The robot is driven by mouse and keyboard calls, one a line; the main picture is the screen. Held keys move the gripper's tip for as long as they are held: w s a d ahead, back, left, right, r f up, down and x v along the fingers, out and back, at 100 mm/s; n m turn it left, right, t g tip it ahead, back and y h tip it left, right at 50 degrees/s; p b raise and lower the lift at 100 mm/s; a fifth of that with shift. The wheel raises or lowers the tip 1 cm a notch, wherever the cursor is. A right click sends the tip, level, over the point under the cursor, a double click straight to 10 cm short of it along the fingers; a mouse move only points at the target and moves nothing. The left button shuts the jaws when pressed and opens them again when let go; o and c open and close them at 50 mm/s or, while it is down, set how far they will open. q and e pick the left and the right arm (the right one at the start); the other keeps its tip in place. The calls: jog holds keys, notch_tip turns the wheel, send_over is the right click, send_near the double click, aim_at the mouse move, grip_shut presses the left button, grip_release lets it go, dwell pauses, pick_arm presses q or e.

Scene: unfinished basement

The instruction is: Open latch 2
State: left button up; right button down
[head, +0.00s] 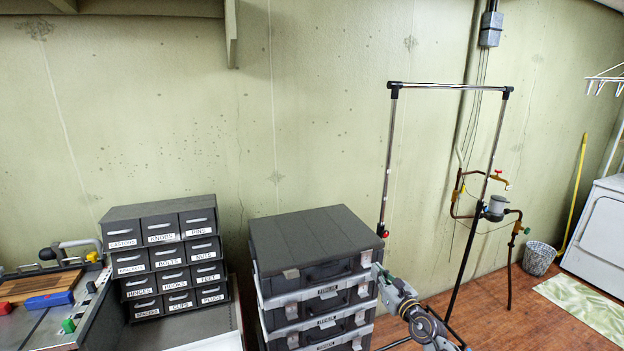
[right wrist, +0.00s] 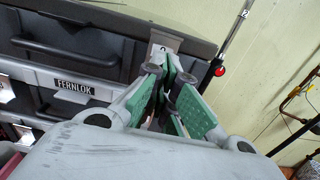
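Latch 2 (right wrist: 165,45) is a tan-grey tab with a dark "2", at the right front edge of the top dark grey case (head: 313,238). It also shows in the head view (head: 366,258). Its lower part is hidden behind my fingers. My right gripper (right wrist: 165,76) is right at the latch, its green-padded fingertips close together just below the number. I cannot tell whether the tips pinch the latch or only touch it. In the head view my right gripper (head: 380,272) is at the front right corner of the stack. My left gripper is not in view.
More cases (head: 318,318) are stacked below. A labelled drawer cabinet (head: 165,255) stands to the left, beside a bench with a wooden board (head: 38,286). A metal pole frame (head: 387,160) rises close to the right of the stack. Wooden floor lies further right.

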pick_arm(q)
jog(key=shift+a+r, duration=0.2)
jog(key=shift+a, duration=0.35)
pick_arm(e)
jog(key=shift+s+d, duration=0.2)
jog(key=shift+s, duration=0.4)
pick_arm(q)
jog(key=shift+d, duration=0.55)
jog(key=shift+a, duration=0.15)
pick_arm(e)
jog(key=shift+s, duration=0.1)
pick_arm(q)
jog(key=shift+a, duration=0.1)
pick_arm(e)
jog(key=v, duration=1.1)
jog(key=shift+s+d, duration=0.15)
jog(key=shift+s, duration=0.25)
